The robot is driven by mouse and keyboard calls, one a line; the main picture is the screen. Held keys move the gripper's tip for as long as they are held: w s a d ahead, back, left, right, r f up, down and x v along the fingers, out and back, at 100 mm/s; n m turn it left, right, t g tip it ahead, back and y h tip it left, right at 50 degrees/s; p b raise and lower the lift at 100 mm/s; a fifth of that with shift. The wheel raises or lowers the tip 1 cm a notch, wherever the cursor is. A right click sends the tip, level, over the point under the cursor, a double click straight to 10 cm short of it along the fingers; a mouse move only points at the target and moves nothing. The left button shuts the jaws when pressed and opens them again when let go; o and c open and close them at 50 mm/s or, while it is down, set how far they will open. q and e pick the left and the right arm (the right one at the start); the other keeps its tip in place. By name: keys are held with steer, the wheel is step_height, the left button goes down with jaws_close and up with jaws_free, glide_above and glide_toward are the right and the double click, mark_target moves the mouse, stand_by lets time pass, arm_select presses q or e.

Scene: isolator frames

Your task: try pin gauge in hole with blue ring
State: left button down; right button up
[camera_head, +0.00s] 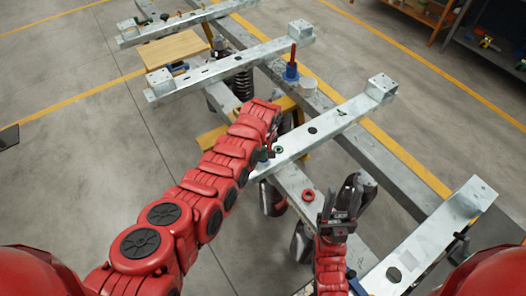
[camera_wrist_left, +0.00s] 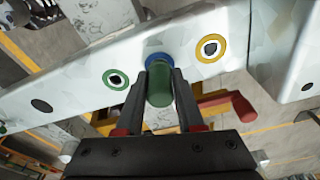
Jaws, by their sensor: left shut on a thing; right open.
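The pin gauge shows in the left wrist view as a green cylinder (camera_wrist_left: 160,88), between the fingers of my left gripper (camera_wrist_left: 160,92), which is shut on it. The blue ring (camera_wrist_left: 157,59) shows behind the gauge's upper end, on the face of a pale metal beam (camera_wrist_left: 60,98). The gauge covers the hole; whether its pin is inside cannot be told. A green ring (camera_wrist_left: 116,79) lies left and a yellow ring (camera_wrist_left: 210,48) right. In the head view my left gripper (camera_head: 268,150) is at the beam, partly hidden by its arm. My right gripper (camera_head: 352,186) is open and empty.
A red ring-shaped piece (camera_head: 308,195) lies on the frame between my grippers. A blue holder with a red upright piece (camera_head: 291,68) and a pale cylinder (camera_head: 308,88) stand farther back. A wooden board (camera_head: 173,50) lies at back left. Open floor (camera_head: 60,150) is left.

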arm_select(q)
steer(key=shift+f+b, duration=0.5)
steer(key=shift+f, duration=0.05)
steer(key=shift+r, duration=0.1)
stand_by(0.3)
steer(key=shift+r+p, duration=1.05)
steer(key=shift+r, duration=0.2)
steer(key=shift+r+p, duration=0.8)
steer(key=shift+r, duration=0.6)
steer(key=shift+r+p, duration=0.4)
steer(key=shift+r, duration=0.65)
